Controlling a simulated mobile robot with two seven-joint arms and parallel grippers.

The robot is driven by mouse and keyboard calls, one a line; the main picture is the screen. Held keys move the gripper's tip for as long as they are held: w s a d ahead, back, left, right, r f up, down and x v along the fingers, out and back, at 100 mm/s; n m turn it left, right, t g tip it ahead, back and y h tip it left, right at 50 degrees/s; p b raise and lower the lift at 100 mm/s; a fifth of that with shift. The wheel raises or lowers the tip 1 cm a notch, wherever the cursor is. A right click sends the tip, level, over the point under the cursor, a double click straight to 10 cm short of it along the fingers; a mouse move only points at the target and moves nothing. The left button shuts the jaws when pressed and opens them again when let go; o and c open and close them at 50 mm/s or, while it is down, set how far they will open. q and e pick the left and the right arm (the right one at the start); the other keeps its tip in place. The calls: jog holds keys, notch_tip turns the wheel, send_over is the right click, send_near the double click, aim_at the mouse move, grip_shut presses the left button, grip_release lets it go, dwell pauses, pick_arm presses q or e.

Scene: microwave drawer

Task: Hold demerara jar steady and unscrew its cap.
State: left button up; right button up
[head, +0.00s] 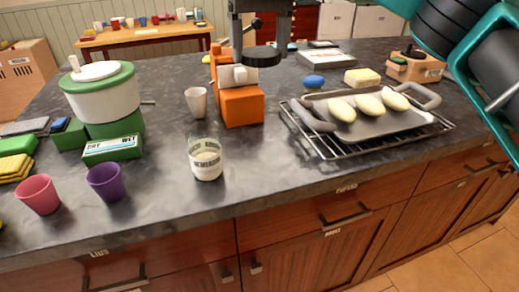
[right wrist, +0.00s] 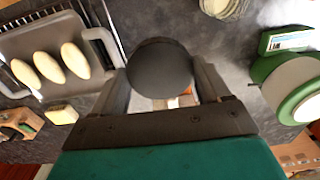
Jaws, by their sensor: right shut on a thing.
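The jar (head: 206,158) stands upright on the dark counter near the front edge. It is clear glass with pale contents and a label too small to read, and I see no cap on it. My right gripper (head: 262,45) is shut on a dark round cap (head: 261,57), held above the counter behind and to the right of the jar, apart from it. In the right wrist view the cap (right wrist: 160,68) sits between the two fingers, and part of the jar (right wrist: 222,7) shows at the top edge. My left gripper is not in view.
An orange block-like holder (head: 241,105) and a pale cup (head: 196,102) stand behind the jar. A tray (head: 372,130) with oval pale items lies on a rack at right. A green-and-white pot (head: 101,97), a purple cup (head: 106,181) and a pink cup (head: 38,194) are at left.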

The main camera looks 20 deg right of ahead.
aim_at(261, 150)
notch_tip(261, 150, down, 20)
jog(key=b, duration=0.3)
jog(key=shift+d, duration=0.1)
jog(key=shift+f, duration=0.2)
jog(key=o, duration=1.1)
jog(key=shift+r, duration=0.1)
notch_tip(261, 150, up, 12)
jog(key=shift+r+p, duration=0.15)
jog(key=shift+p, duration=0.55)
